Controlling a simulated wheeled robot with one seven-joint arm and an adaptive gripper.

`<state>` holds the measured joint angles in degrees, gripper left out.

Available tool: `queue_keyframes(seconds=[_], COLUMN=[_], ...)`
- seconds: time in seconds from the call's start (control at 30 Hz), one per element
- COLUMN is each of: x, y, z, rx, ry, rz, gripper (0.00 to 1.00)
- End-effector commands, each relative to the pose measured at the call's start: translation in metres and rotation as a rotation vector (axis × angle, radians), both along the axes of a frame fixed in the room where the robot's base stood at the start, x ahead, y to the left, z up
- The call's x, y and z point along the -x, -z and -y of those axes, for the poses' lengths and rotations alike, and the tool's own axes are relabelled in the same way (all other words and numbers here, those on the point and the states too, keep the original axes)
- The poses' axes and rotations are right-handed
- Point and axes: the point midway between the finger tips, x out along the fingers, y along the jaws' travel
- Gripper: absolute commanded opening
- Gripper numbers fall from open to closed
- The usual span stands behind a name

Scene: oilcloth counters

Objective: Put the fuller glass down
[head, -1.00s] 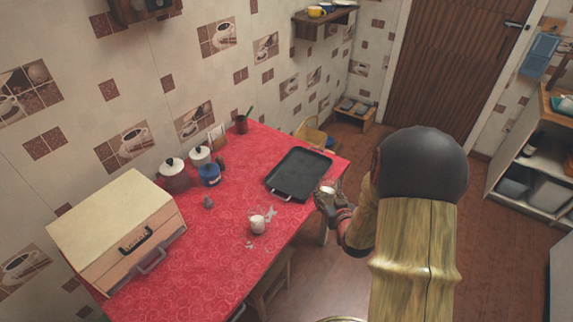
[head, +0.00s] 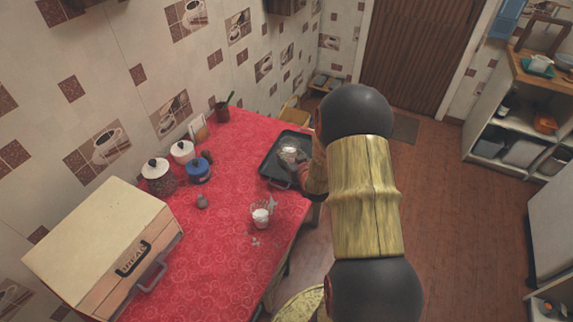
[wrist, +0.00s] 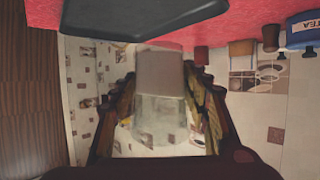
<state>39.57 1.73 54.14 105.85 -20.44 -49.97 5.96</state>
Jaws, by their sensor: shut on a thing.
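My gripper (head: 298,165) is shut around a clear glass (head: 288,153), which appears over the dark tray (head: 272,168) in the head view. The held glass also shows between the two fingers in the wrist view (wrist: 160,75), where the picture is upside down. Its base end looks cloudy and its rim end clear. I cannot tell whether its base touches the tray. A second glass (head: 262,214) with white contents stands upright on the red table, in front of the tray. Which glass is fuller is hard to tell.
The red table (head: 215,255) has white spots near the second glass. A bread box (head: 105,250), lidded jars (head: 182,152), a blue jar (head: 198,170) and a small grey object (head: 202,201) stand to the left. The table's middle is mostly clear.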

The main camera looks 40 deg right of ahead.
Motion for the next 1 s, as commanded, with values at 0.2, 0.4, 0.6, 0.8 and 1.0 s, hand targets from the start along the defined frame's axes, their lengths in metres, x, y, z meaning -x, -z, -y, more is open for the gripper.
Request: queue_keyframes(seconds=[0.2,0.4,0.6,0.8,1.0], x=[-0.028,-0.039,-0.046,-0.045,-0.045], y=[0.039,0.052,0.063,0.090,0.089], z=[0.015,0.022,0.026,0.025,0.025], rx=[0.000,0.002,0.000,0.002,0.002], ry=[-0.002,0.000,0.000,0.000,0.000], rz=[0.000,0.001,0.001,0.001,0.002], gripper=[0.08,0.08,0.08,0.08,0.08])
